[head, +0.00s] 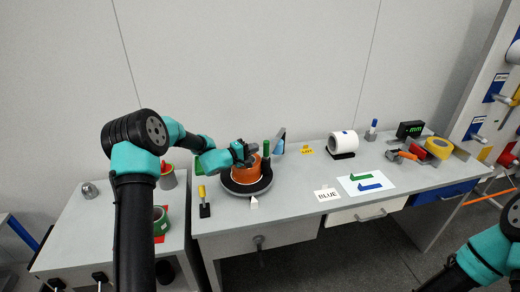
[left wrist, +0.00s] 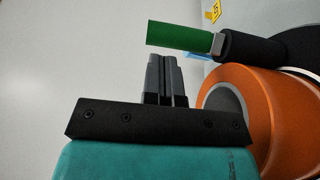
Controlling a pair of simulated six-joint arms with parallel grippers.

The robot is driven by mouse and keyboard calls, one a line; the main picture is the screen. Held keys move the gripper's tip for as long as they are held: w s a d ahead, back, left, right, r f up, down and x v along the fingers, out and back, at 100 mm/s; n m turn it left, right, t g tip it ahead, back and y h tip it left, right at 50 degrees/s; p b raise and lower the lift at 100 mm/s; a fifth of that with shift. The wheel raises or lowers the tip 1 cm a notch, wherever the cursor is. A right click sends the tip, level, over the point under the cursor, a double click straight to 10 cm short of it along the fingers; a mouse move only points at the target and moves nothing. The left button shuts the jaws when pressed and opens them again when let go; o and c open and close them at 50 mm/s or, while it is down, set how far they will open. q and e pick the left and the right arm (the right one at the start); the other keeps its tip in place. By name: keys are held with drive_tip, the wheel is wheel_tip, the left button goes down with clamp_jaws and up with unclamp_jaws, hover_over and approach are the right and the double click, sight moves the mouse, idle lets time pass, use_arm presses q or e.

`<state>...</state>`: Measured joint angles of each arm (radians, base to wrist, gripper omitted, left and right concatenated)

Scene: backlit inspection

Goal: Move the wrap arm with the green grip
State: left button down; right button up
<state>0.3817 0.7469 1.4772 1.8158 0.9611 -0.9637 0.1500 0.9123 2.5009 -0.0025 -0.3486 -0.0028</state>
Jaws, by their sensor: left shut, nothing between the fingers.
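The green grip (head: 266,148) of the wrap arm stands up at the back right of a dark round turntable (head: 262,188). In the left wrist view the green grip (left wrist: 180,36) joins a black post (left wrist: 252,48). An orange roll (head: 243,174) sits on the turntable; it fills the right side of the left wrist view (left wrist: 265,105). My left gripper (head: 251,149) is shut and empty, just left of the green grip and above the orange roll. In the left wrist view its fingertips (left wrist: 165,62) are close together, apart from the grip. My right gripper is out of view.
A yellow-topped tool (head: 203,202) stands left of the turntable and a blue-edged stand (head: 279,142) behind it. The bench between is clear.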

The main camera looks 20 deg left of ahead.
use_arm(q)
drive_tip(key=d+v, duration=0.1)
drive_tip(key=v, duration=0.8)
drive_tip(key=shift+s+a, duration=0.15)
drive_tip(key=shift+s, duration=0.45)
